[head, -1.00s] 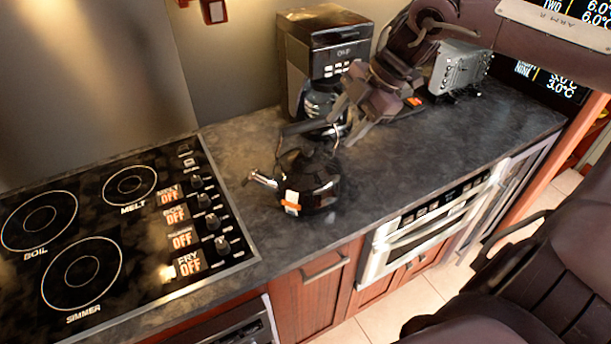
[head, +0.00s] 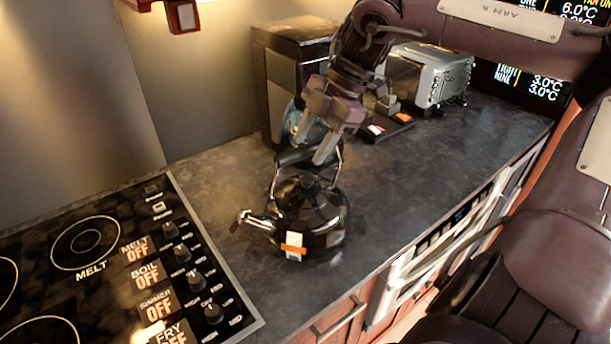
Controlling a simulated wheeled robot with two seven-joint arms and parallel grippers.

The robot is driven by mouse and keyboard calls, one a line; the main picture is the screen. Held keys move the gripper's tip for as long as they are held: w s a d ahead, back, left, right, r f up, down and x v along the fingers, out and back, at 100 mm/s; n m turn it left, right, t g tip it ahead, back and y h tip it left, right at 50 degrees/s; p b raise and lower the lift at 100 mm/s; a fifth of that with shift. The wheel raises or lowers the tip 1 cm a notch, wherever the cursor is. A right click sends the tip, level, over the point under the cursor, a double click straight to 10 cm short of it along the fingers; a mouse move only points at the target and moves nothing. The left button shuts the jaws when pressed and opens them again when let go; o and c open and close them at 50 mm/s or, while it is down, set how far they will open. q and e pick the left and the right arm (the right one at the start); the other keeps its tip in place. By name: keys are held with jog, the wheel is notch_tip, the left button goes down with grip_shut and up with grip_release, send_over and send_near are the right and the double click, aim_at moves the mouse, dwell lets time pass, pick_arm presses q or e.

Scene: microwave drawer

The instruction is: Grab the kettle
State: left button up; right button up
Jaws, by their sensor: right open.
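The kettle (head: 308,212) is black and glossy with a metal spout pointing left and an orange-and-white label. It stands upright on the dark countertop, right of the stove. Its arched handle (head: 296,156) rises above the lid. My right gripper (head: 310,150) comes down from above and is open, with its fingers at the top of the handle. The fingers overlap the handle in the picture; I cannot tell whether they touch it. My left gripper is not in view.
A black stovetop (head: 110,270) with knobs lies to the left. A coffee maker (head: 285,75) stands behind the kettle, partly hidden by my right arm. A silver toaster (head: 430,75) is at the back right. Counter (head: 440,150) right of the kettle is clear.

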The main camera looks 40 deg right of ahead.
aim_at(302, 158)
jog(key=p+x, duration=0.1)
jog(key=x, duration=0.3)
jog(key=shift+a+r, duration=0.1)
jog(key=shift+w+a+f, duration=0.1)
jog(key=shift+w+f, duration=0.05)
jog(key=shift+f, duration=0.1)
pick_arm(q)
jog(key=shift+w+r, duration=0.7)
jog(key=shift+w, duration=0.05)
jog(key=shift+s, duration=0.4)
pick_arm(e)
jog(key=shift+f, duration=0.25)
grip_shut()
jog(key=shift+f, duration=0.1)
jog(key=shift+r, duration=0.2)
dwell(0.3)
